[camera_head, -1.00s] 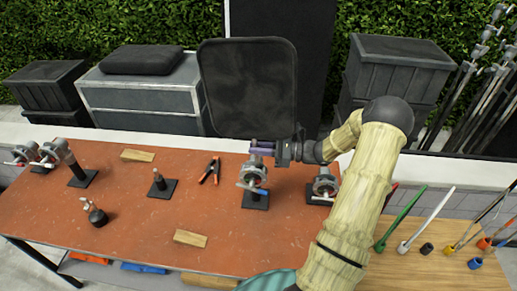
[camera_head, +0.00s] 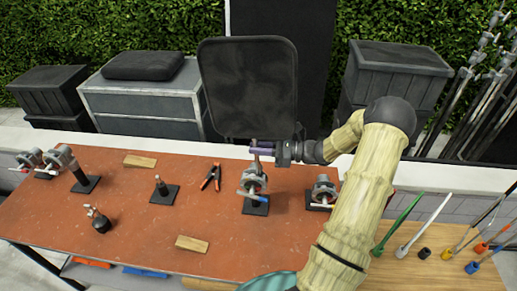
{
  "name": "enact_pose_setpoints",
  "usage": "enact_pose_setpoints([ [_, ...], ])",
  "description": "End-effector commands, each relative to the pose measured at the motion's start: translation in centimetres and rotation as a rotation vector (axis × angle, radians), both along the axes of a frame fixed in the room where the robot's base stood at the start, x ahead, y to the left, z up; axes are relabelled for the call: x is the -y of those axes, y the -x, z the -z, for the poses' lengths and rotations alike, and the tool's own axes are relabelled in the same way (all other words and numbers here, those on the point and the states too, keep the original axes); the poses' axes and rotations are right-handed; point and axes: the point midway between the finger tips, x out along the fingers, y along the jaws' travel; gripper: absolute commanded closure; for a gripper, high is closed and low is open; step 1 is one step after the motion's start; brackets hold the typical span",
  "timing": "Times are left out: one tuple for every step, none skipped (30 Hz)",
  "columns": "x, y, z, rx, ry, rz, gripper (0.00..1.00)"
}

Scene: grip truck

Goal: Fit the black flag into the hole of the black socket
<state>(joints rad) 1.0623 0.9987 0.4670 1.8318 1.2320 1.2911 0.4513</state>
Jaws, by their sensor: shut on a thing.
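The black flag (camera_head: 248,88) is a dark rounded panel, held upright above the back edge of the red table. My gripper (camera_head: 264,151) is shut on the flag near its lower edge. A short pin shows below the jaws. A grey clamp-like head on a black base (camera_head: 256,206) stands directly below the pin. This may be the socket, but I cannot make out its hole or a black socket clearly. The pin's tip appears just above or at the top of this head; I cannot tell whether they touch.
Another clamp head (camera_head: 323,191) stands to the right, close to my arm. Wooden blocks (camera_head: 192,243), an orange-handled clamp (camera_head: 211,177) and a black base with a post (camera_head: 163,192) lie leftward on the red table (camera_head: 130,215). Coloured rods stand at the right.

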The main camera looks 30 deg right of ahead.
Motion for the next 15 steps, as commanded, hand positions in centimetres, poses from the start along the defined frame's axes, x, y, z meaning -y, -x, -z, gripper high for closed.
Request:
enact_pose_setpoints([
  [0.0,0.0,-0.4,0.001,0.0,0.0,1.0],
  [0.0,0.0,-0.6,0.001,0.0,0.0,1.0],
  [0.0,0.0,-0.7,0.001,0.0,0.0,1.0],
  [0.0,0.0,-0.8,0.001,0.0,0.0,1.0],
  [0.0,0.0,-1.0,0.001,0.0,0.0,1.0],
  [0.0,0.0,-1.1,0.001,0.0,0.0,1.0],
  [0.0,0.0,-1.2,0.001,0.0,0.0,1.0],
  [0.0,0.0,-1.4,0.001,0.0,0.0,1.0],
  [0.0,0.0,-1.5,0.001,0.0,0.0,1.0],
  [0.0,0.0,-1.6,0.001,0.0,0.0,1.0],
  [0.0,0.0,-1.8,0.001,0.0,0.0,1.0],
  [0.0,0.0,-1.9,0.001,0.0,0.0,1.0],
  [0.0,0.0,-2.0,0.001,0.0,0.0,1.0],
  [0.0,0.0,-2.1,0.001,0.0,0.0,1.0],
  [0.0,0.0,-2.2,0.001,0.0,0.0,1.0],
])
